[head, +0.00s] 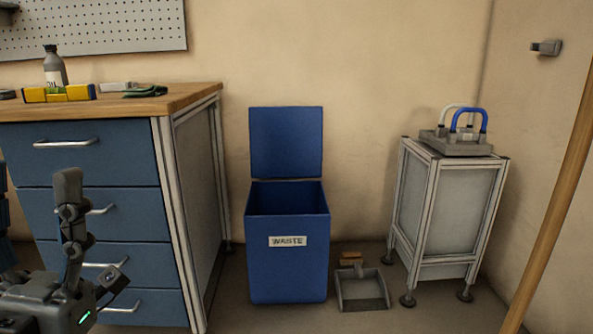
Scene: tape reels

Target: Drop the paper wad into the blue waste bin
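The blue waste bin (287,268) stands on the floor in the middle of the head view, with a white WASTE label on its front. Its lid (287,142) is raised upright at the back, so the top is open. The inside is dark and its bottom is hidden. I see no paper wad anywhere in this view. My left gripper (36,185) is at the lower left, in front of the drawer cabinet and well left of the bin. Its fingers point up and stand wide apart, one cut by the picture's edge, with nothing visible between them. My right gripper is out of view.
A blue drawer cabinet (85,150) with a wooden top stands left of the bin, holding a bottle (54,68) and a yellow level (58,94). A dustpan (361,290) lies right of the bin. A grey stand (448,210) is farther right. A wooden pole (560,200) crosses the right side.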

